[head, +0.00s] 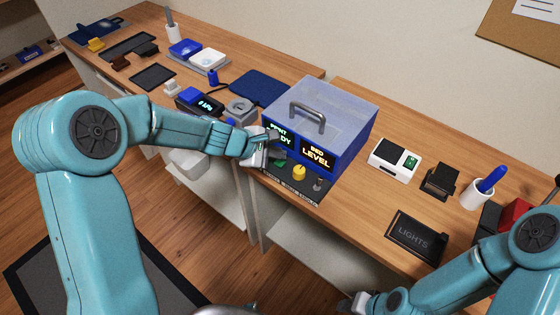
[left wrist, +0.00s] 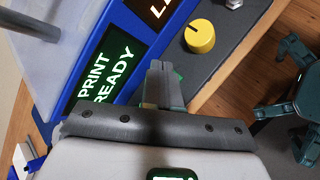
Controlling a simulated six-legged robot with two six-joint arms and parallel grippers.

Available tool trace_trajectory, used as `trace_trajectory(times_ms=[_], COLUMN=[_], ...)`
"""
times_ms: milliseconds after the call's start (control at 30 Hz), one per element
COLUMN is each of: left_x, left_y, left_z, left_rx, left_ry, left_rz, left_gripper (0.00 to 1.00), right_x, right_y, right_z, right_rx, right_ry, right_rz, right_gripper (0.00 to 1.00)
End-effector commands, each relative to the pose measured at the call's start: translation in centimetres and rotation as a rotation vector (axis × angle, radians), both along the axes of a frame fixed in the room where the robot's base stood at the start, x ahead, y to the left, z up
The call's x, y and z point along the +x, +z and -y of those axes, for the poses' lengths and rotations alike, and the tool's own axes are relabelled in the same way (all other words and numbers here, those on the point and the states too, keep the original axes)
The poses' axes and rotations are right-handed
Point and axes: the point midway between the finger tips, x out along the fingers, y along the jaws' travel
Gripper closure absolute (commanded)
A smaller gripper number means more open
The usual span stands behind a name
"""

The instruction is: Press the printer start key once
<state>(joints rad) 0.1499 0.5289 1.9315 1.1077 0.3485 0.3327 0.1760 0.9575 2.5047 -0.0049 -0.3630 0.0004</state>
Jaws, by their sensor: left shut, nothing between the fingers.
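The printer (head: 352,142) is a blue box with a clear grey lid and a handle. Its left display (head: 279,134), partly hidden by my gripper, reads PRINT READY in the left wrist view (left wrist: 112,72). A green key (head: 281,163) on the dark front panel is mostly hidden by my left gripper. A sliver of green (left wrist: 180,74) shows beside the fingertips in the left wrist view. My left gripper (head: 274,155) is shut and empty, with its tips at the key; I cannot tell if they touch. My right gripper (head: 357,302) is low at the bottom edge, its fingers unclear.
A yellow knob (head: 299,172) and a small grey switch (head: 318,184) sit right of the key. The right display (head: 317,151) reads BED LEVEL. A LIGHTS panel (head: 416,236) lies at the right.

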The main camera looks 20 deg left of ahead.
Motion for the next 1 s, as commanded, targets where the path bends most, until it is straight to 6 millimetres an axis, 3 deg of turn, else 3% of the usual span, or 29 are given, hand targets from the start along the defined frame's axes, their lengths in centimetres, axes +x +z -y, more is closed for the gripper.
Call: trace_trajectory(times_ms=[767,1000], left_x=[0.00,0.00], left_y=[-0.04,-0.83], left_z=[0.00,0.00], left_rx=[0.000,0.001], left_ry=[0.000,-0.001], left_rz=[0.000,0.001], left_gripper=[1.00,1.00], right_x=[0.00,-0.01], right_y=[-0.04,-0.97], right_z=[0.00,0.00], right_rx=[0.000,0.000], right_ry=[0.000,0.000], right_rz=[0.000,0.000], right_gripper=[0.57,0.57])
